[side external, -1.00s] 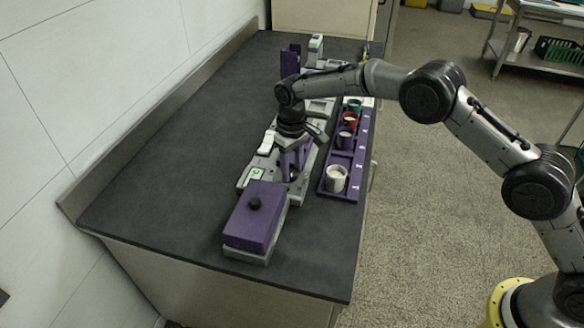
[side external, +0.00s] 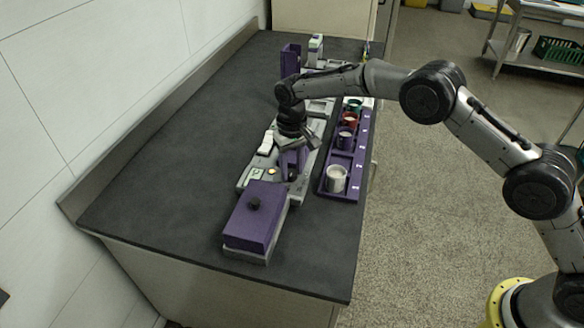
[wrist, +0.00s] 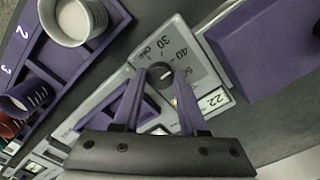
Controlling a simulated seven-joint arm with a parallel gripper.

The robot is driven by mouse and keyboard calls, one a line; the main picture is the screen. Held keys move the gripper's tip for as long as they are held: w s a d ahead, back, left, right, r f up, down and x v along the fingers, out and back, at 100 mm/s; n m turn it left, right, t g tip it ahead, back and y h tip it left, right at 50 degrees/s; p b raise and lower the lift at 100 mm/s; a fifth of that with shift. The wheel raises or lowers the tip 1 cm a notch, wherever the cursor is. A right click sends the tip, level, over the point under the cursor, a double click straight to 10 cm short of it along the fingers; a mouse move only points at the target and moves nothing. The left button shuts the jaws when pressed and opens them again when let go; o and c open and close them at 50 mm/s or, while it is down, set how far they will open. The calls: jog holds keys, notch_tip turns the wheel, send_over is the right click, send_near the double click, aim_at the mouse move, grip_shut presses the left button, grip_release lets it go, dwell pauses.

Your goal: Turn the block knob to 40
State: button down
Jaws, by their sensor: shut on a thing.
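The block knob (wrist: 160,74) is a dark round knob on a light grey panel (wrist: 192,32). In the wrist view it sits between the purple fingers of my gripper (wrist: 159,76), which is shut on it. Printed scale numbers 30, 40 and a partly hidden 50 lie around it. A pale mark shows on the knob, but I cannot tell exactly which number it points to. A small display (wrist: 213,101) beside it appears to read 22. In the side view, my gripper (side external: 292,172) is down at the knob near the front of the machine.
A purple box (side external: 260,215) with a black knob stands just in front of the machine. A purple numbered rack (side external: 341,190) with several cups, a white one (side external: 336,178) nearest, lies to the right. The dark counter is clear on the left.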

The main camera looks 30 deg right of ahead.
aim_at(292, 172)
jog(key=shift+c, duration=2.2)
grip_release()
notch_tip(292, 172, up, 14)
jog(key=shift+d, duration=0.1)
